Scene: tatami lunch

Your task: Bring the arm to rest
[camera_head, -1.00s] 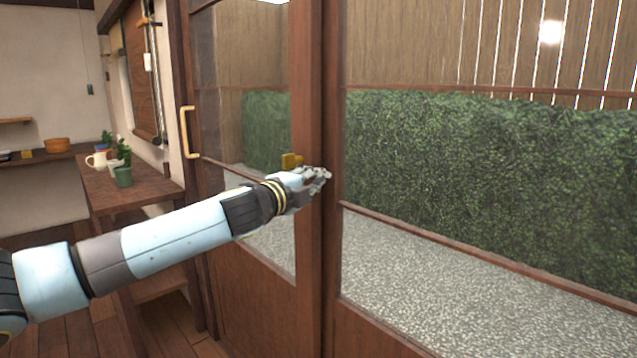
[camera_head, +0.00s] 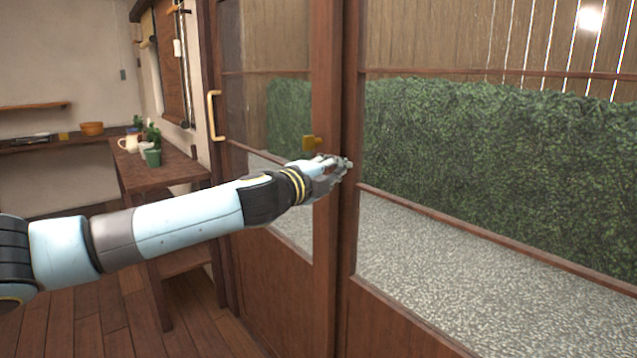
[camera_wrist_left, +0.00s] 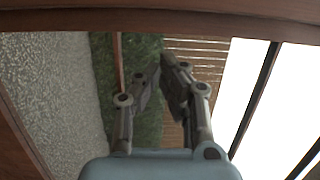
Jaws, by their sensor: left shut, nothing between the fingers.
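My left arm reaches in from the left across the head view, and its gripper (camera_head: 345,164) is in front of the wooden frame of the sliding glass doors (camera_head: 348,230). The gripper is shut and empty. In the left wrist view its two fingers (camera_wrist_left: 160,82) stand close together with nothing between them. I cannot tell whether the fingertips touch the door frame. My right gripper is in neither view.
A hedge (camera_head: 500,165) and gravel (camera_head: 450,270) lie beyond the glass. Wooden floor is open at lower left.

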